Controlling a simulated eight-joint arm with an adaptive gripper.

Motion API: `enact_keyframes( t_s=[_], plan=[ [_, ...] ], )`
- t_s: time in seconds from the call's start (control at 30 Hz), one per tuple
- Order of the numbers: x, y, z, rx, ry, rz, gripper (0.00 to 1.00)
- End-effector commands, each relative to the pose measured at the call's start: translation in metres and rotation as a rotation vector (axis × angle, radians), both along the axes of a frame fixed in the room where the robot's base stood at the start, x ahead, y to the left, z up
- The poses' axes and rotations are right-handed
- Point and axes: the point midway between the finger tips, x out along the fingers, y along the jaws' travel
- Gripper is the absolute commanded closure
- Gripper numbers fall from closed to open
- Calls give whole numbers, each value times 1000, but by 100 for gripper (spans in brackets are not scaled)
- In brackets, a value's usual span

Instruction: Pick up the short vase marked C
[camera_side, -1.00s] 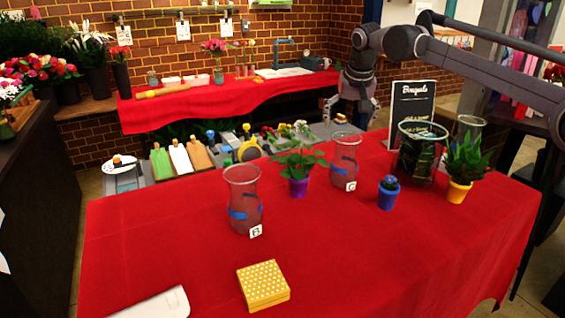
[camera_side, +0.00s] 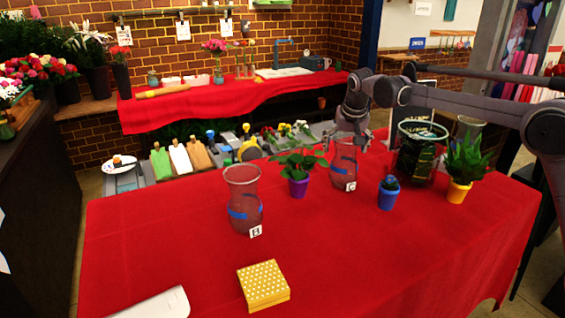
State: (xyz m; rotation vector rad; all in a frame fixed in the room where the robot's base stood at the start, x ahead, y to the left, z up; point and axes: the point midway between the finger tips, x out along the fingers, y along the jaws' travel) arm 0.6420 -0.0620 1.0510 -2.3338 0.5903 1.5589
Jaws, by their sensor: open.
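The short clear glass vase marked C (camera_side: 343,172) stands upright on the red-covered table, with a white C tag low on its front. My gripper (camera_side: 347,143) is open and points down at the rim of this vase. Its fingers show near the left and right of the rim. I cannot tell whether they straddle the glass or are behind it. A similar vase marked B (camera_side: 244,205), with a blue band, stands nearer and to the left.
A purple-potted plant (camera_side: 298,187) stands close left of vase C. A blue cactus pot (camera_side: 388,196), a large glass vase (camera_side: 420,155) and a yellow-potted plant (camera_side: 458,191) are on its right. A yellow dotted box (camera_side: 263,285) lies in front.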

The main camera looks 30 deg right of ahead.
Motion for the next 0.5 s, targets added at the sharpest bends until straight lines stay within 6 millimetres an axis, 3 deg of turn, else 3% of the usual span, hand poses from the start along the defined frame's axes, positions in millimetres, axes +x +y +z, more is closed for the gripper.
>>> enact_keyframes(
  t_s=[0.23, 0.5],
  plan=[
    [1, 0, -1, 0, 0, 0, 12],
    [0, 0, -1, 0, 0, 0, 90]
  ],
)
